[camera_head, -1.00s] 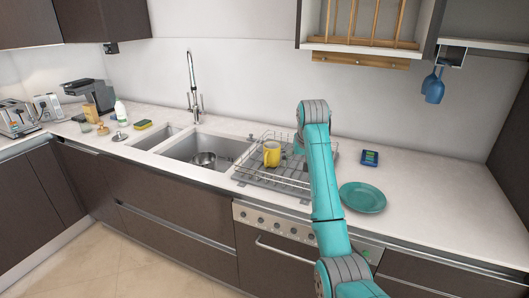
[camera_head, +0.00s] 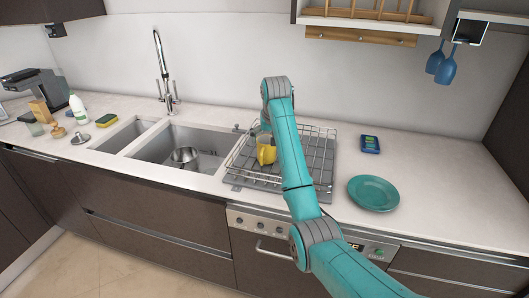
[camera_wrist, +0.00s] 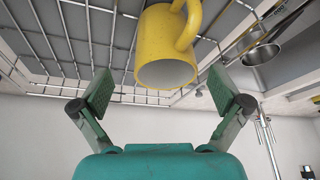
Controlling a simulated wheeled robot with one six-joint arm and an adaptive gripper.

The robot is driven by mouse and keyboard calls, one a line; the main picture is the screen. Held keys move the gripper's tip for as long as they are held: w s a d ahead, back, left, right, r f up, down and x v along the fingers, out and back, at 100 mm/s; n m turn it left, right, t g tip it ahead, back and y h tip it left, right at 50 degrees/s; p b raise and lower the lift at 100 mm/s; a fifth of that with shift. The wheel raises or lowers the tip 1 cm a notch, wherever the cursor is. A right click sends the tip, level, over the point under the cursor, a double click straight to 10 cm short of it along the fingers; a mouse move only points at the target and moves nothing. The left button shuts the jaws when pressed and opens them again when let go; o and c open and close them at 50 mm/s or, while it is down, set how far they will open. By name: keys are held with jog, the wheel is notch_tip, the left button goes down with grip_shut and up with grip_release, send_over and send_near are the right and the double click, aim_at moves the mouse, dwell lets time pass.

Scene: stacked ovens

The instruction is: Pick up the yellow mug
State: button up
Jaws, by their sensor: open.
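The yellow mug (camera_head: 266,152) stands in the dish rack (camera_head: 318,158) on the counter, partly hidden behind my teal arm in the head view. In the wrist view the mug (camera_wrist: 166,48) is close in front of my gripper (camera_wrist: 163,92), with its handle toward the upper right. The two gripper fingers are spread wide, and the mug's rim lies near the gap between them. Nothing is held. In the head view my arm hides the gripper's fingers.
A sink with a metal pot (camera_head: 185,156) and a tall faucet (camera_head: 163,75) is left of the rack. A teal plate (camera_head: 373,192) and a small dark blue device (camera_head: 370,144) lie to the right. Rack wires (camera_wrist: 70,45) surround the mug.

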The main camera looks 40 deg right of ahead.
aim_at(266, 148)
jog(key=shift+a+x, duration=0.15)
jog(key=shift+x, duration=1.5)
jog(key=shift+a+x, duration=0.1)
jog(key=shift+x, duration=1.55)
jog(key=shift+w, duration=0.1)
jog(key=shift+c, duration=0.2)
jog(key=c, duration=1.2)
jog(key=shift+c, duration=1.2)
jog(key=shift+r, duration=0.15)
